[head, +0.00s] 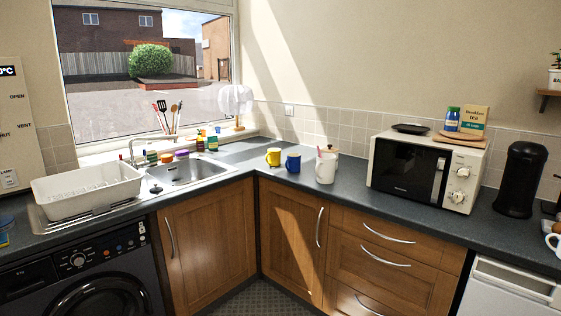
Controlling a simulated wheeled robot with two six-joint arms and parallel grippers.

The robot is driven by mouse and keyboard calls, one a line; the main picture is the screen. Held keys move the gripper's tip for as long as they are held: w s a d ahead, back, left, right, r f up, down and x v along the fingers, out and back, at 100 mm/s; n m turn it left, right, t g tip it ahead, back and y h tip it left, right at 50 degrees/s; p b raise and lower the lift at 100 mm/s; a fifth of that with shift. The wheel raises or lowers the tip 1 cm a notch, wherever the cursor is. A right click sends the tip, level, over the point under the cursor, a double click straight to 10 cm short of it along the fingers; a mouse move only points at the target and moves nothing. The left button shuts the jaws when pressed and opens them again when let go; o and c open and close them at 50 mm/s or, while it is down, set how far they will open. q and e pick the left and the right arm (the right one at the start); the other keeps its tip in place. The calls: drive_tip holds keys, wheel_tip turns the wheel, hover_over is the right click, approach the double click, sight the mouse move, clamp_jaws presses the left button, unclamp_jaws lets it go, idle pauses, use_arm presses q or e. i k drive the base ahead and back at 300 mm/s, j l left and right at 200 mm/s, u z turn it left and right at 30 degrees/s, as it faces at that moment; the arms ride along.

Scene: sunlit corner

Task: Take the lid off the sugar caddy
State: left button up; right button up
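A pale canister with a small knob on top (333,153) stands on the dark worktop near the corner, partly hidden behind a white pot (325,170). It looks like the sugar caddy with its lid on, but it is too small and covered to be sure. The white pot has something pinkish sticking up at its top. A blue mug (293,163) and a yellow mug (273,157) stand to the left of them. Neither of my grippers shows in the head view.
A microwave (408,174) stands to the right, with a black bin-shaped container (520,180) beyond it. A sink (185,172) and white dish rack (88,190) are at the left. Worktop (355,192) is clear between the white pot and the microwave.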

sight(328, 149)
drive_tip(key=z, duration=0.4)
drive_tip(key=i+j, duration=0.1)
drive_tip(key=i, duration=0.3)
drive_tip(key=i+j, duration=0.15)
drive_tip(key=i, duration=0.25)
drive_tip(key=i+j+z, duration=0.1)
drive_tip(key=i, duration=0.35)
